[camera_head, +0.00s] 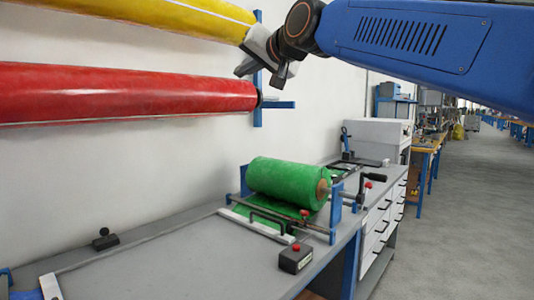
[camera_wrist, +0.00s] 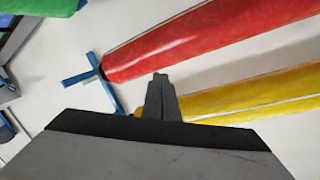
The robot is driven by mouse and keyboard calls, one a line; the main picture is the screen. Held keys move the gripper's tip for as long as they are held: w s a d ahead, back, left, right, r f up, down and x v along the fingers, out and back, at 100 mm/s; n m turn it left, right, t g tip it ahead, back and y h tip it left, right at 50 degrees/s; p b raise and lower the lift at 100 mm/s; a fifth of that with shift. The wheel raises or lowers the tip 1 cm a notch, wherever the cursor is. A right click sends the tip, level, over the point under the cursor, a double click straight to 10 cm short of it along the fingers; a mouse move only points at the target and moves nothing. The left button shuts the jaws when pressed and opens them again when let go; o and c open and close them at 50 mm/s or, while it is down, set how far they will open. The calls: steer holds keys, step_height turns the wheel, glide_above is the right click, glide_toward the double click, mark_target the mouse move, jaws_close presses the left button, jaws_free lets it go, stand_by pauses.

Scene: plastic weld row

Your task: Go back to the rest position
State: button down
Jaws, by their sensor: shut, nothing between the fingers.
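My gripper (camera_head: 281,77) is high up at the top of the head view, in front of the white wall and near the right end of the yellow roll (camera_head: 175,14). In the wrist view my gripper (camera_wrist: 160,80) shows its fingers together, with nothing between them. The yellow roll also shows in the wrist view (camera_wrist: 250,95), to the right of the fingers. Whether my gripper touches the yellow roll's end cannot be told.
A red roll (camera_head: 125,93) hangs on a blue wall bracket (camera_head: 258,110) below the yellow one. A green roll (camera_head: 285,180) sits on the grey bench (camera_head: 170,262). A control box with a red button (camera_head: 295,258) stands at its front edge. The floor (camera_head: 455,220) at right is clear.

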steer(key=s+d+f+g+h, duration=0.25)
steer(key=s+d+f, duration=0.25)
steer(key=d+f, duration=0.75)
steer(key=s+d+f+g+h, duration=0.1)
steer(key=s+d+f+h, duration=0.4)
steer(key=d+f, duration=0.75)
steer(key=s+d+f+g, duration=0.1)
steer(key=s+d+f, duration=0.2)
steer(key=s+f, duration=0.4)
steer(key=s+d+f+g+h, duration=0.1)
steer(key=s+d+f+g, duration=0.1)
steer(key=s+f, duration=0.6)
steer(key=s+d+f+g+h, duration=0.1)
steer(key=s+d+f, duration=0.4)
steer(key=f, duration=1.1)
steer(key=shift+s+f+m+g, duration=0.35)
steer(key=shift+s+m+g, duration=0.1)
steer(key=shift+s, duration=0.8)
